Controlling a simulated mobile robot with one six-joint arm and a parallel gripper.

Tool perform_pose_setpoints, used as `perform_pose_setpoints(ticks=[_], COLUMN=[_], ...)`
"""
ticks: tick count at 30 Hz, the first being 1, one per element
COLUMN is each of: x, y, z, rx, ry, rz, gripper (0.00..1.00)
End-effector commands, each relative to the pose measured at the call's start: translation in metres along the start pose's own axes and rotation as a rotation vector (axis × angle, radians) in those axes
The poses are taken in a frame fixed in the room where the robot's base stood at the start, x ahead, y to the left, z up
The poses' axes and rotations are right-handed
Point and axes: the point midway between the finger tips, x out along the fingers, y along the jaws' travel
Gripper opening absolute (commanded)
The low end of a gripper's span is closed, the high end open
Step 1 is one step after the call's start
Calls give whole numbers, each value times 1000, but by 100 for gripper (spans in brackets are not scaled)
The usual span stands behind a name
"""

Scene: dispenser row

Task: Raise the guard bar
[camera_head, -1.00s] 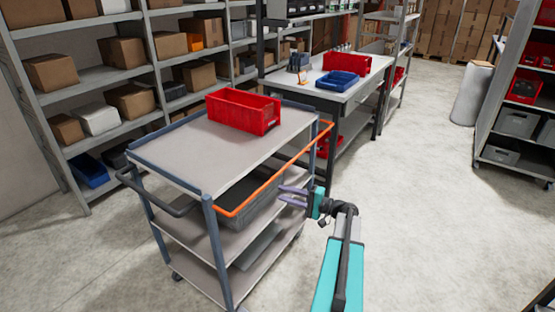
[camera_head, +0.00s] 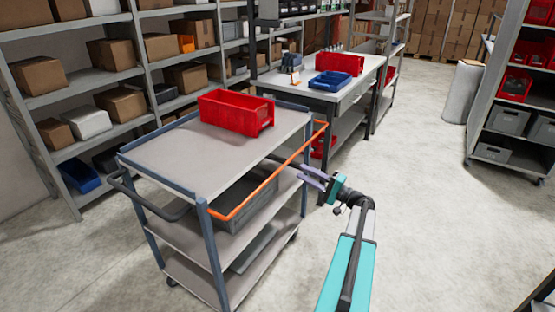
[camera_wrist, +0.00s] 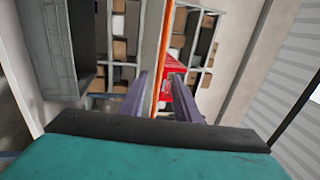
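The guard bar (camera_head: 273,178) is a thin orange bar along the near side of the grey cart (camera_head: 185,160), hanging a little below the top shelf. My gripper (camera_head: 304,174) is just to the right of the bar, with its purple fingers pointing at it. In the wrist view, the orange bar (camera_wrist: 175,55) runs lengthwise between the two fingers of my gripper (camera_wrist: 158,80). The fingers stand apart, with a gap on both sides of the bar. Whether the fingertips reach past the bar is hard to tell.
A red bin (camera_head: 236,112) stands on the cart's top shelf, and a dark grey tote (camera_head: 248,200) sits on the shelf below. A workbench (camera_head: 350,95) with a blue bin (camera_head: 333,85) stands behind. The floor to the right is clear.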

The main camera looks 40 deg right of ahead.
Motion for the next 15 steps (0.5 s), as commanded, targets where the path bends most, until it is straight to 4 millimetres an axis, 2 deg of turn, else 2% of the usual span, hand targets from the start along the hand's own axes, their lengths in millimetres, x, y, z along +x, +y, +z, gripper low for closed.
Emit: perform_pose_setpoints(ticks=[15], x=[69], y=[-1], z=[1], rx=[1], ry=[-5], rz=[0], gripper=[29])
